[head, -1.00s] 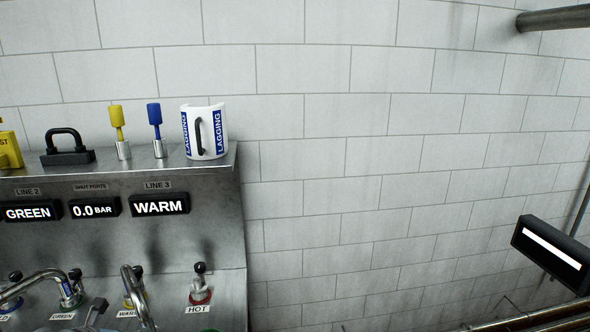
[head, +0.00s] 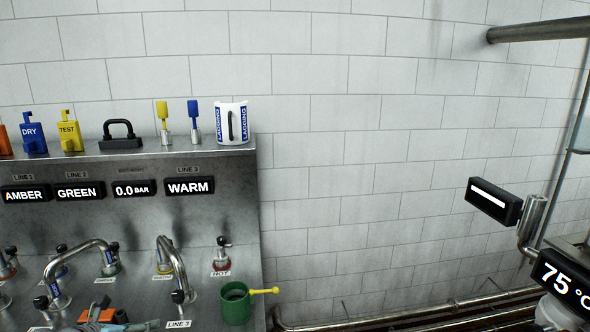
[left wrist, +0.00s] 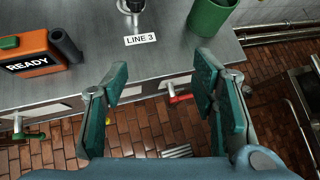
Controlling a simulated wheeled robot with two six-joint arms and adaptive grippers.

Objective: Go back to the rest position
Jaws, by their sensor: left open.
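My left gripper (left wrist: 158,88) shows in the left wrist view with its two teal fingers wide apart and nothing between them. It hangs just off the front edge of the steel bench (left wrist: 165,60), above the brick floor. A green cup (left wrist: 212,15) stands on the bench beyond its right finger. An orange box reading READY (left wrist: 30,60) with a dark grey cylinder beside it stands on the bench to the left. In the head view the green cup (head: 236,308) has a yellow-handled item at its rim. My right gripper is in neither view.
Taps and knobs line the bench, with a LINE 3 spout (head: 172,260) near the cup. Displays read AMBER, GREEN, 0.0 BAR and WARM (head: 188,187). The shelf holds a LAGGING roll (head: 231,122). A red-handled valve (left wrist: 180,98) sits under the bench edge. Pipes (head: 400,318) run low at right.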

